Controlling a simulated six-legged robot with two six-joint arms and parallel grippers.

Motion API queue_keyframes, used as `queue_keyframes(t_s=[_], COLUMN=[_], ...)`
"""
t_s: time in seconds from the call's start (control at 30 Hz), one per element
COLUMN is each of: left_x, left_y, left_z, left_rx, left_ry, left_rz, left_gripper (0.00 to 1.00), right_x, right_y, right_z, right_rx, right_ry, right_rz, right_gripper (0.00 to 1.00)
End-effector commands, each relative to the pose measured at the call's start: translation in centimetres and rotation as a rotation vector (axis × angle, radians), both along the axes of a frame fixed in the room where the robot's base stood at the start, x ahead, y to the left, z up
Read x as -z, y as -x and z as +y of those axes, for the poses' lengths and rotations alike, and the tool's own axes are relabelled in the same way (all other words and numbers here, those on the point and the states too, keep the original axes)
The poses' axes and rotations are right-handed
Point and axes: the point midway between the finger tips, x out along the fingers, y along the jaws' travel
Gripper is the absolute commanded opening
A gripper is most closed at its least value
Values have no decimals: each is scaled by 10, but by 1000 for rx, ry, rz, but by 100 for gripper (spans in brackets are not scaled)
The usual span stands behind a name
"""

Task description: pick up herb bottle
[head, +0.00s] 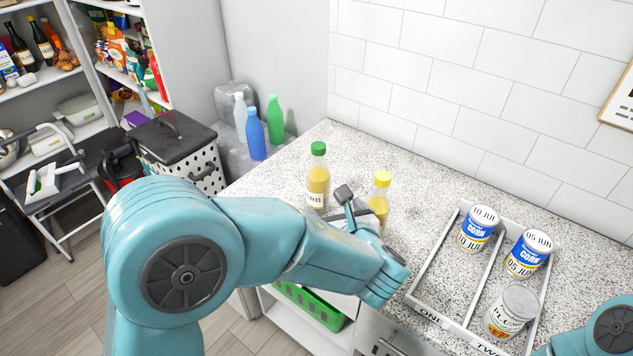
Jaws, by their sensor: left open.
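A bottle with a green cap and yellow contents (318,180) stands upright on the speckled counter. Its label is partly covered, with "RB" readable, so it looks like the herb bottle. A second bottle with a yellow cap (381,186) stands to its right, its lower part hidden behind my left gripper. My left gripper (360,218) is open, in front of the two bottles, with one dark finger showing close to the green-capped bottle's right side. Whether it touches either bottle I cannot tell. Only a piece of my right arm shows at the lower right; its gripper is out of view.
A grey divided tray (440,248) at the right holds two corn cans (478,229) (528,254) and another can (511,310). Blue (255,134), green (275,118) and white (240,112) bottles stand beyond the counter's left end. The back counter by the tiled wall is clear.

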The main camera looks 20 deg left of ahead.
Motion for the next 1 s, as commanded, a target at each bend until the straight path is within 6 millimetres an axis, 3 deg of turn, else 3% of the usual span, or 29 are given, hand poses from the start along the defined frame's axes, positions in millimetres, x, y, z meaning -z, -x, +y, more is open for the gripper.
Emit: queue_keyframes(t_s=[0.3, 0.57, 0.8, 1.0], left_x=[26, 33, 43, 47], left_y=[-54, -74, -104, -112], left_z=[34, 48, 71, 75], left_rx=[-3, -4, -2, -1], left_ry=[-2, -1, -1, -1], left_rz=[2, 2, 3, 1], left_gripper=[90, 90, 90, 90], right_x=[-13, -19, -34, -34], right_y=[0, 0, 0, 0], right_z=[0, 0, 0, 0], right_rx=[0, 0, 0, 0], right_ry=[0, 0, 0, 0], right_rz=[0, 0, 0, 0], right_gripper=[43, 43, 43, 43])
